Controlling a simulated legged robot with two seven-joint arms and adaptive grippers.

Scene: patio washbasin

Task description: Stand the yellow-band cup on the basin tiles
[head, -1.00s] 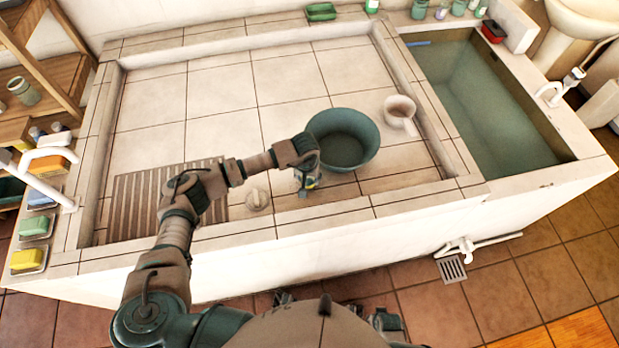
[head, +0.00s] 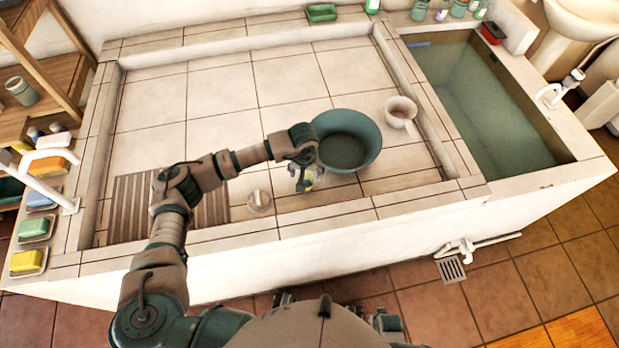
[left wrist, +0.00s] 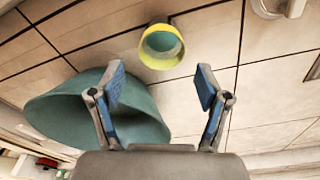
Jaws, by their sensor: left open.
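The yellow-band cup (left wrist: 162,47) lies ahead of my left gripper in the left wrist view, on the tiles near a grout line. Its yellow band and greenish inside show; I cannot tell for sure whether it is upright or tipped. In the head view only a small yellow-green part of the cup (head: 316,177) shows beside the fingers. My left gripper (left wrist: 160,87) is open and empty, its blue-padded fingers apart and short of the cup. The basin tiles (head: 225,95) form a wide pale floor. My right gripper is not in view.
A teal bowl (head: 349,141) stands right of my left gripper, close to its fingers; it fills the left of the wrist view (left wrist: 90,110). A white mug (head: 399,112), a slatted rack (head: 150,205) and a round knob (head: 260,201) are on the tiles. The back left tiles are clear.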

